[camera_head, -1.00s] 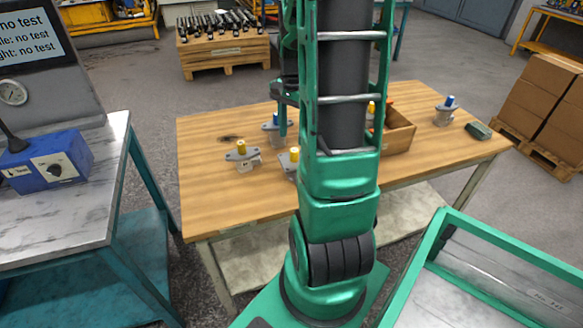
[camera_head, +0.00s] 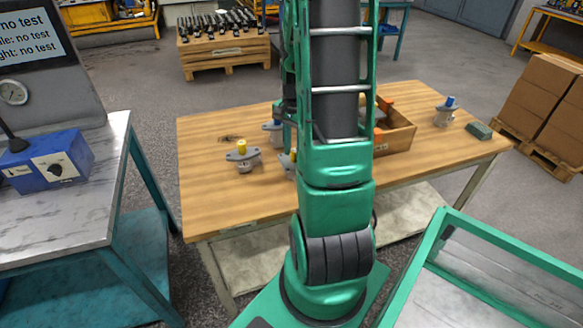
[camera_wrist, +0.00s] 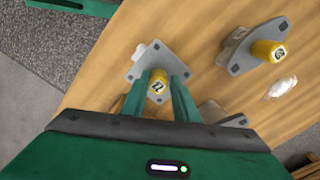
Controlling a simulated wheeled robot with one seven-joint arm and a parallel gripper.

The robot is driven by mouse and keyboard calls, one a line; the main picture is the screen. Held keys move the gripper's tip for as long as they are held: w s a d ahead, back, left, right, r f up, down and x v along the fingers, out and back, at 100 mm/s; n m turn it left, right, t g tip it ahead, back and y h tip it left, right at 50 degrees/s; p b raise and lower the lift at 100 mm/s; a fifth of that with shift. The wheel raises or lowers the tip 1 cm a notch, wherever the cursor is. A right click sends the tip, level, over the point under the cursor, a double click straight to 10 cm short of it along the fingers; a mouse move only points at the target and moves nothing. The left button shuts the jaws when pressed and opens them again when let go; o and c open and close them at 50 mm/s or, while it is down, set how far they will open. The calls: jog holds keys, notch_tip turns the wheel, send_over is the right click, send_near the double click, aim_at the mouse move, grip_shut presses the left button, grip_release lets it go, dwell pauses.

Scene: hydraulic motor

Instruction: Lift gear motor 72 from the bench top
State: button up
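In the wrist view, a gear motor with a yellow cap (camera_wrist: 158,84) and grey diamond-shaped flange (camera_wrist: 158,56) stands on the wooden bench top. The cap's label has two digits, too small to read surely. My gripper (camera_wrist: 160,78) is open, with its green fingers on either side of this cap and a gap still showing. In the head view this motor (camera_head: 287,165) is mostly hidden behind my arm. A second yellow-capped motor (camera_wrist: 268,50) stands to its upper right in the wrist view; a yellow-capped motor also stands left of my arm in the head view (camera_head: 242,150).
On the bench (camera_head: 205,195), a blue-capped motor (camera_head: 271,127) stands behind my gripper and another (camera_head: 446,108) at the right. A wooden box (camera_head: 398,140) and a green block (camera_head: 479,130) lie to the right. A blue test unit (camera_head: 50,165) is on the left table.

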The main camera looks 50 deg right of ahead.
grip_shut()
dwell(1.2)
